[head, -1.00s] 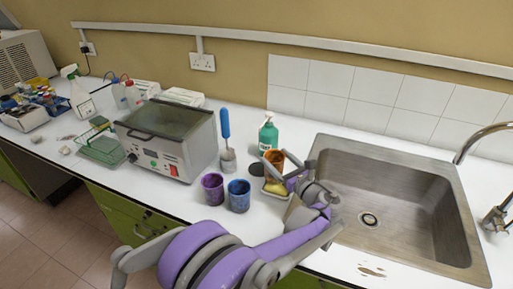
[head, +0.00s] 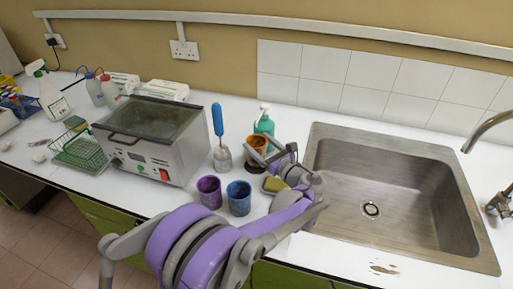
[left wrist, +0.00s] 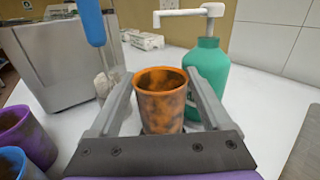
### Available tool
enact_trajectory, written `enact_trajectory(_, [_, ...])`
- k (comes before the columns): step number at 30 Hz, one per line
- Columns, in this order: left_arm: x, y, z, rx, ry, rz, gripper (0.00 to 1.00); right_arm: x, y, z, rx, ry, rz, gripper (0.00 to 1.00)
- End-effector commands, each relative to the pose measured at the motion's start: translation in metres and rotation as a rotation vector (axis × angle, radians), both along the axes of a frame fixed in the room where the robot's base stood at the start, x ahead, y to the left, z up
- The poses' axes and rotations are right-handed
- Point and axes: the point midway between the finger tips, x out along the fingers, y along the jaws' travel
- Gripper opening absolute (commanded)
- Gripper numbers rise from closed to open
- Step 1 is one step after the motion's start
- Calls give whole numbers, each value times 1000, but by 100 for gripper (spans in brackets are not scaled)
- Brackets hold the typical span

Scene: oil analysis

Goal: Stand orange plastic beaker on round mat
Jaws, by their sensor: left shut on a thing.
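The orange plastic beaker (head: 257,143) has dark stains and is upright between the fingers of my left gripper (head: 262,150), which is shut on it. The left wrist view shows the beaker (left wrist: 160,104) with a gripper finger along each side. A dark round mat (head: 254,167) shows partly just below the beaker in the head view. The beaker and gripper hide the rest of it. I cannot tell whether the beaker touches the mat. My right gripper is not in view.
A green pump bottle (head: 265,124) stands close behind the beaker. A blue-handled brush in a glass (head: 222,158) is to the left. Purple (head: 209,192) and blue (head: 239,198) beakers stand in front. A yellow sponge (head: 275,184) lies near my gripper. The sink (head: 390,200) is right.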

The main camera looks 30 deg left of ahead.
Motion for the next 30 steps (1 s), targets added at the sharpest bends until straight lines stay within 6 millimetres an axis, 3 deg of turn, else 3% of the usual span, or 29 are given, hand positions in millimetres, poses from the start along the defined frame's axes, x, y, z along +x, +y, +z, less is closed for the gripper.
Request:
enact_trajectory(3, [-2, -7, -21, 0, 1, -2, 28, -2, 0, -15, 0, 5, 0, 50])
enact_trajectory(15, [-2, -7, -25, 0, 0, -1, 28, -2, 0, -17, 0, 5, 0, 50])
enact_trajectory(16, [-2, -7, -25, 0, 0, -1, 84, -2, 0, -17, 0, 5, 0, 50])
enact_trajectory(18, [-2, -7, -24, 0, 0, 0, 96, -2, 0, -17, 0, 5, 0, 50])
enact_trajectory(19, [-2, -7, -24, 0, 0, 0, 100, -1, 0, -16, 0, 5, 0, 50])
enact_trajectory(30, [-4, -13, -19, 0, 0, -2, 100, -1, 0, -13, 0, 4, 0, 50])
